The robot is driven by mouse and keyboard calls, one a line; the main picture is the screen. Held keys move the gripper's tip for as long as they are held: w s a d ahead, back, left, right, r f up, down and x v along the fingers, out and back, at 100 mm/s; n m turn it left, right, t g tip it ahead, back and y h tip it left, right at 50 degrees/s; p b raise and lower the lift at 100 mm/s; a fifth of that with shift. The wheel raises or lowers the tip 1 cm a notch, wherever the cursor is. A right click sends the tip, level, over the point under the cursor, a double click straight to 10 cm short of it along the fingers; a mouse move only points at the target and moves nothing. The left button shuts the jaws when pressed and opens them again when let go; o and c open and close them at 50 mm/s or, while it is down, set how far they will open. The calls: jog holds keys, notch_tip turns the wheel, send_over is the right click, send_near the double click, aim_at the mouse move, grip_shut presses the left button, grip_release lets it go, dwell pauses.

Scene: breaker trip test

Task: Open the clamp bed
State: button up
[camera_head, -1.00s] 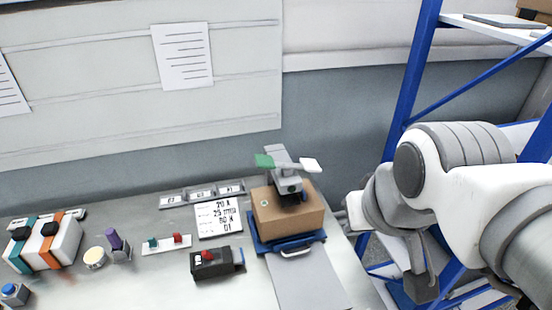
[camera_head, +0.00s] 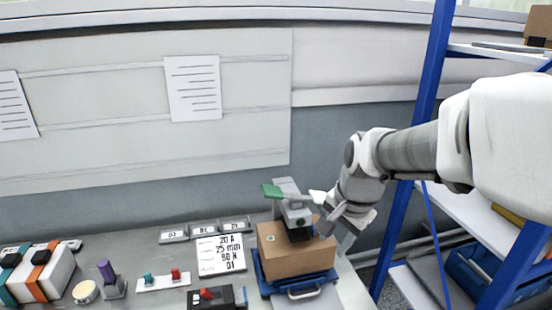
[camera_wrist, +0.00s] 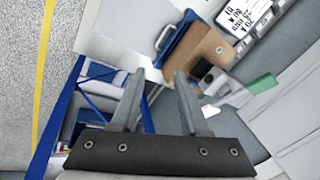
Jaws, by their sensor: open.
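The clamp bed looks to be the grey device (camera_head: 291,212) on top of a brown cardboard box (camera_head: 298,259). It has a green lever (camera_head: 273,191) on its left and a white paddle (camera_head: 318,197) on its right. In the wrist view the device (camera_wrist: 232,92) lies right of my fingers, with its green lever (camera_wrist: 262,84) and white paddle (camera_wrist: 211,113). My gripper (camera_head: 335,222) is beside the device's right side, close to the white paddle; contact cannot be told. In the wrist view my gripper (camera_wrist: 157,80) is open, with nothing between its fingers.
The box sits on a blue tray (camera_head: 262,282) with a handle. A placard (camera_head: 220,255), a black block with a red switch (camera_head: 210,297) and small switches (camera_head: 163,280) lie to the left. A blue shelf rack (camera_head: 414,130) stands right of the bench.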

aim_at(313, 293)
jog(key=w+f+m+b, duration=0.1)
jog(key=w+f+m, duration=0.1)
jog(key=f, duration=0.8)
jog(key=w+f+m+b, duration=0.2)
jog(key=w+f, duration=0.3)
jog(key=f, duration=0.5)
jog(key=w+f+m+g+b, duration=0.1)
jog(key=w+f+b, duration=0.1)
jog(key=f, duration=0.8)
jog(key=shift+w+a+m, duration=0.1)
jog(key=shift+w+m, duration=0.3)
jog(key=shift+w, duration=0.4)
grip_shut()
